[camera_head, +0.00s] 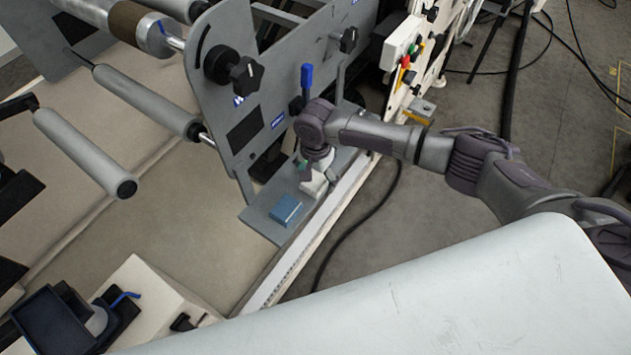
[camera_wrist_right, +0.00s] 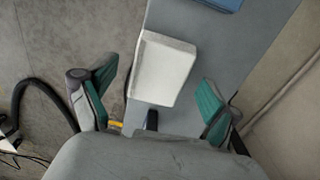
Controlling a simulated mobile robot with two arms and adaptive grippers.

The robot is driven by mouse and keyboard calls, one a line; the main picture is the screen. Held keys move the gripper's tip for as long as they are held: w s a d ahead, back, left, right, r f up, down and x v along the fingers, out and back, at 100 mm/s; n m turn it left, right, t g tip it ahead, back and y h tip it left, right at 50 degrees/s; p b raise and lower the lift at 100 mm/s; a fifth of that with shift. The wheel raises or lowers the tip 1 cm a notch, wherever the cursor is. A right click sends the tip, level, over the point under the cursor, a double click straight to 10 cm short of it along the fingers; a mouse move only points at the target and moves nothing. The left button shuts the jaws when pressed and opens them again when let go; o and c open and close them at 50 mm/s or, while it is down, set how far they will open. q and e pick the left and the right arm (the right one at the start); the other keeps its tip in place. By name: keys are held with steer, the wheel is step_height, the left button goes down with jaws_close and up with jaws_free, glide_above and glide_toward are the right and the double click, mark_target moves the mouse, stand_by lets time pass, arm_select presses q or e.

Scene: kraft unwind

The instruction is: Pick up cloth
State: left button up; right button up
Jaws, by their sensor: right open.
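A white rectangular block-like piece (camera_wrist_right: 162,70) lies on a narrow grey shelf (camera_head: 262,222). It shows in the head view (camera_head: 313,187) partly under my right gripper (camera_head: 308,168). A blue flat rectangular piece (camera_head: 286,209) lies on the same shelf, nearer its outer end, and its edge shows at the top of the wrist view (camera_wrist_right: 222,3). I cannot tell for sure which of the two is the cloth. In the wrist view my right gripper (camera_wrist_right: 158,84) is open, its green-padded fingers on either side of the white piece and apart from it. My left gripper is not in view.
The grey machine side plate (camera_head: 225,75) with black knobs stands beside the shelf. Grey rollers (camera_head: 85,153) stick out on the left. A pale rail (camera_head: 330,207) runs along the shelf, and a black cable (camera_head: 358,222) lies on the floor.

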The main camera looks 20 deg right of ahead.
steer(key=shift+f, duration=0.15)
steer(key=c, duration=1.2)
steer(key=shift+c, duration=0.2)
